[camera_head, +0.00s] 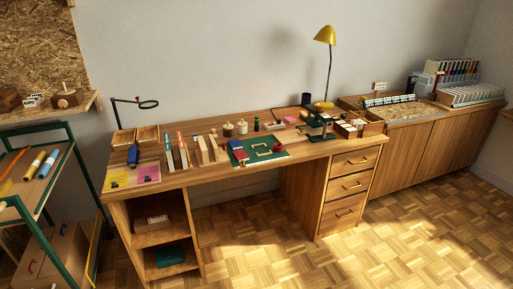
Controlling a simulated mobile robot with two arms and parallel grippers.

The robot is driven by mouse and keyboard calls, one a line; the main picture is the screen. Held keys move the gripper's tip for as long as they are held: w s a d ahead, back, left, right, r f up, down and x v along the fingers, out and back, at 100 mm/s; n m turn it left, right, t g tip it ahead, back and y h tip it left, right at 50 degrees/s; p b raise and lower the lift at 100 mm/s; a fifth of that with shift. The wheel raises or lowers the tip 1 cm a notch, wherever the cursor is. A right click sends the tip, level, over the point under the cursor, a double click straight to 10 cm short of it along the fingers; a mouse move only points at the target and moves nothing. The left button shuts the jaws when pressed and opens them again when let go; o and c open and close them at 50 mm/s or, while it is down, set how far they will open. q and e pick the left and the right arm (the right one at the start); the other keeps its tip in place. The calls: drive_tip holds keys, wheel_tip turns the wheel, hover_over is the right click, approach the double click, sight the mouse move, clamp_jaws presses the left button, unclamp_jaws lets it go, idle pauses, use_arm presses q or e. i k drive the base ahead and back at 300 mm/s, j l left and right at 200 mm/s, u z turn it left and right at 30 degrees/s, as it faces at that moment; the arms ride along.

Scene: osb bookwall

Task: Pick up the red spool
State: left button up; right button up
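A small red object (278,147), possibly the red spool, sits on the green cutting mat (264,157) on the wooden desk. Its shape is too small to make out. A larger red item (240,155) lies at the left part of the same mat, next to a blue one. A small dark green upright piece (256,124), spool-like, stands behind the mat. Neither of my grippers shows in this view.
The desk (220,172) also bears upright wooden pieces (202,150), a yellow lamp (325,36) and a wooden tray (373,127). A green-framed rack (65,180) stands at the left. Parquet floor (400,235) in front is clear.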

sight(278, 146)
drive_tip(key=i, duration=1.1)
drive_tip(key=l+z, duration=0.05)
drive_tip(key=l, duration=0.05)
